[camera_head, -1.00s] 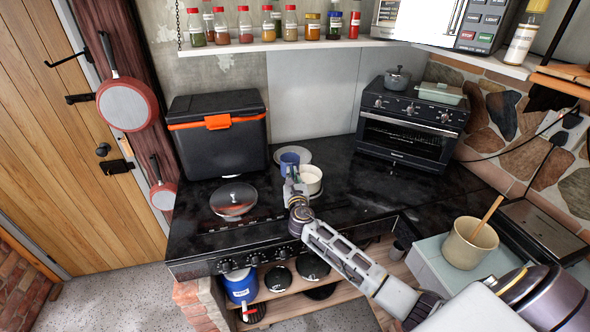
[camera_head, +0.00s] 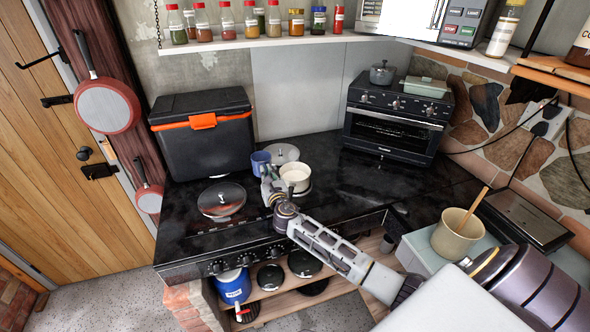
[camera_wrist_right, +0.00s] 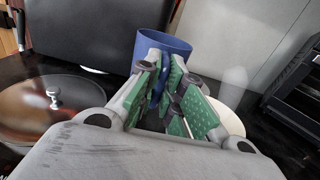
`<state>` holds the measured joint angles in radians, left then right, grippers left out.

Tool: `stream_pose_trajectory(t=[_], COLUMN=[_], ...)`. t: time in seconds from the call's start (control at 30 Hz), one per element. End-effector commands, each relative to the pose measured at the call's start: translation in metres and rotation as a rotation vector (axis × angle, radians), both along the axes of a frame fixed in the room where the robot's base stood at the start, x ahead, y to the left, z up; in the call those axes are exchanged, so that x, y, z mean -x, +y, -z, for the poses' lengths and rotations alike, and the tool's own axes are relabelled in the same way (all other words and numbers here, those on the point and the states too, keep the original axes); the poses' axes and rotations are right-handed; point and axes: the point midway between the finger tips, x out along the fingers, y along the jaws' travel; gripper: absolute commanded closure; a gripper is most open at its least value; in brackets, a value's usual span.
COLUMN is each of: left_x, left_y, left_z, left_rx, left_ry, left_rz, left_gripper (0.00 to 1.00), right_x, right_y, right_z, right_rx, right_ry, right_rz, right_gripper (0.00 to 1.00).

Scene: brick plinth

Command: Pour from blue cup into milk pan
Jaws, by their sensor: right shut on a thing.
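The blue cup (camera_head: 260,161) is near the back of the black stovetop, just left of the cream-white milk pan (camera_head: 295,174). It looks upright and apart from the pan; I cannot tell whether it touches the surface. In the wrist view the blue cup (camera_wrist_right: 165,45) stands just beyond the fingertips. My right gripper (camera_head: 267,183) is shut on the cup, with green finger pads (camera_wrist_right: 168,95) closed on a blue part that looks like its handle. A pale curved edge (camera_wrist_right: 228,116), probably the pan, shows behind the right finger. My left gripper is not in view.
A round lid (camera_head: 284,152) lies behind the pan, and another lid (camera_head: 221,199) lies on the left of the stovetop (camera_head: 345,200). A black cooler (camera_head: 203,135) stands behind. A toaster oven (camera_head: 395,120) stands at right. The counter between pan and oven is clear.

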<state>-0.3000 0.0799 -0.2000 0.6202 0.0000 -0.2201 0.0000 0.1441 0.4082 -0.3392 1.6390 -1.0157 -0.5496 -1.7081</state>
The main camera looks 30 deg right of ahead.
Motion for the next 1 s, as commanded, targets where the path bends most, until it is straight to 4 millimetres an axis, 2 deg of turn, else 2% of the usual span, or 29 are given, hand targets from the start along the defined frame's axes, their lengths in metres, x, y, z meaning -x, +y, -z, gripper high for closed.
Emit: stream_pose_trajectory(t=[0.5,0.83,1.0], left_x=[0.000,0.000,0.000], left_y=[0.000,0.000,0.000], left_z=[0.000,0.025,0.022], left_rx=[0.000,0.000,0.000], left_ry=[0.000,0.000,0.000], left_rz=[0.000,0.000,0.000], left_gripper=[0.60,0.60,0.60], right_x=[0.003,0.006,0.008], right_y=[-0.014,-0.028,-0.035], right_z=[-0.008,0.003,-0.006], right_rx=[-0.182,-0.345,-0.428], right_ry=[-0.040,-0.075,-0.095], right_rz=[0.002,0.002,0.001], right_gripper=[1.00,1.00,1.00])
